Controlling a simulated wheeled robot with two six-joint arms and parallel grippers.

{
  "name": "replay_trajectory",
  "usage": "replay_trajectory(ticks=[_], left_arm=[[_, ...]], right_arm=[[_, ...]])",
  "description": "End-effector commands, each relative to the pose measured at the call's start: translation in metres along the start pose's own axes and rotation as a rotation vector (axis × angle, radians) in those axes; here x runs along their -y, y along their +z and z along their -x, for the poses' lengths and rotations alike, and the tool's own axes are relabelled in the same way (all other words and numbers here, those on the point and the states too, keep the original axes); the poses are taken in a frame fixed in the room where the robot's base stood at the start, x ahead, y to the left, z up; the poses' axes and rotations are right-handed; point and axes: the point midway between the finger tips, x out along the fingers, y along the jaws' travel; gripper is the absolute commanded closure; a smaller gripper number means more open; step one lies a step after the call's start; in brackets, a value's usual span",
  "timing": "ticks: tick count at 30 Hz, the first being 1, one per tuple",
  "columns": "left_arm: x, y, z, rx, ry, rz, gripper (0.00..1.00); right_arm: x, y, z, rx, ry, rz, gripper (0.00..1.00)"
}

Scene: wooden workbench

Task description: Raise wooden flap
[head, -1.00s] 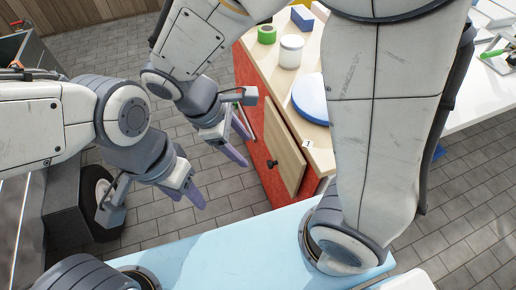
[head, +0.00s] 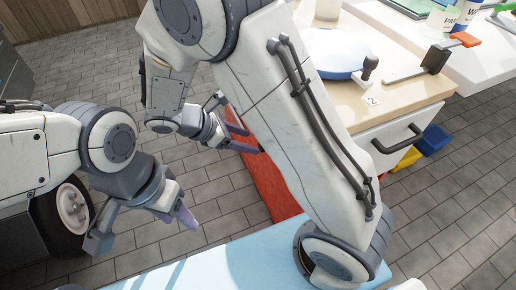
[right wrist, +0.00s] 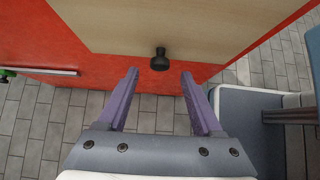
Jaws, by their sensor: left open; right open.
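The wooden flap (right wrist: 165,22) is a pale panel in a red front, with a black knob (right wrist: 160,60) near its lower edge in the right wrist view. My right gripper (right wrist: 160,76) is open and empty. Its purple fingertips are just short of the knob, one on each side of it in the picture. In the head view the right gripper (head: 238,138) is beside the red front, and my arm hides the flap. My left gripper (head: 184,210) is open and empty over the floor at the left.
The workbench (head: 420,85) has a blue and white round object (head: 338,55) on top and a white drawer with a dark handle (head: 398,140). Blue and yellow bins (head: 432,140) stand on the floor beyond. A red-handled tool (head: 460,40) lies near the bench edge.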

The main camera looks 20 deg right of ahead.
Motion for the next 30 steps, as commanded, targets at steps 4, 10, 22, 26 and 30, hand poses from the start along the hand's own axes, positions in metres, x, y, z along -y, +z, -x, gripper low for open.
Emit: replay_trajectory(ticks=[4, 10, 22, 26, 30], left_arm=[[0.001, 0.001, -0.017, 0.0, 0.0, 0.0, 0.5], [0.002, 0.001, -0.024, 0.0, 0.0, 0.0, 0.5], [0.002, 0.001, -0.024, 0.0, 0.0, 0.0, 0.5], [0.002, 0.001, -0.024, 0.0, 0.0, 0.0, 0.5], [0.002, 0.001, -0.024, 0.0, 0.0, 0.0, 0.5]], right_arm=[[0.001, -0.002, -0.03, 0.001, -0.003, -0.001, 0.33], [0.0, -0.001, -0.049, 0.0, -0.001, -0.002, 0.33], [0.0, 0.0, -0.051, -0.001, 0.0, -0.001, 0.56], [0.0, 0.0, -0.051, -0.001, 0.0, -0.001, 1.0], [0.0, 0.0, -0.051, 0.0, -0.001, -0.001, 1.0]])
